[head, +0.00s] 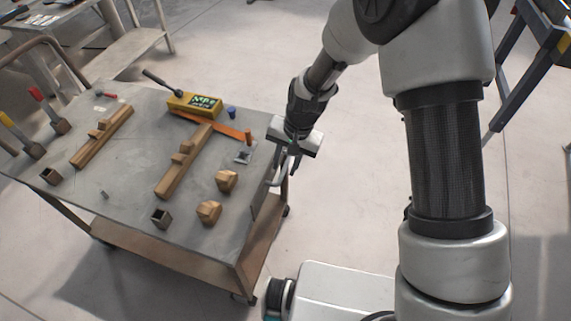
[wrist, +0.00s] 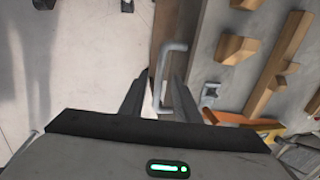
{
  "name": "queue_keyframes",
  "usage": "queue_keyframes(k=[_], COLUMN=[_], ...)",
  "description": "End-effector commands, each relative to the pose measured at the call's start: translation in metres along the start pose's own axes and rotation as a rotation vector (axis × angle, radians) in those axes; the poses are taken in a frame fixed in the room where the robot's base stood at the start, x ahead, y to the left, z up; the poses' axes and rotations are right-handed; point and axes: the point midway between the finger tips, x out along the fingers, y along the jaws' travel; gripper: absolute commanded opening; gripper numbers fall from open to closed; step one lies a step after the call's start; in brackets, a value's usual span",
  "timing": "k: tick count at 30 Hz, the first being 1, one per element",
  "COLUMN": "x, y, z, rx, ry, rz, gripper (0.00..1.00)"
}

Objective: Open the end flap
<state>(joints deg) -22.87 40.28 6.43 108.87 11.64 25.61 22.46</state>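The end flap (head: 264,219) hangs at the right end of the metal work cart in the head view. Its brown edge (wrist: 160,37) runs down from the top in the wrist view. A grey U-shaped handle (wrist: 170,47) stands out from that end. My gripper (wrist: 160,92) is open, with the handle between its two fingers. I see a gap beside the handle, so the fingers do not look closed on it. In the head view my gripper (head: 290,160) is at the cart's right edge, and partly hides the handle.
The cart top (head: 125,200) carries wooden rails (head: 184,162), wood blocks (head: 209,212), a yellow device (head: 195,103) and an orange strip (head: 222,128). Clamps stand at its left edge. The floor (head: 340,215) right of the cart is open. A blue-grey stand (head: 520,70) is at the far right.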

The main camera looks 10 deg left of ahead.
Motion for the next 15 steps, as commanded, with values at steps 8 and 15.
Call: queue_keyframes(k=[8, 15], x=[0.0018, 0.0017], y=[-0.0003, -0.0002], z=[-0.0002, -0.0002], rx=[-0.001, 0.0], ry=[0.001, 0.001], rz=[0.0, 0.0], gripper=[0.29, 0.0])
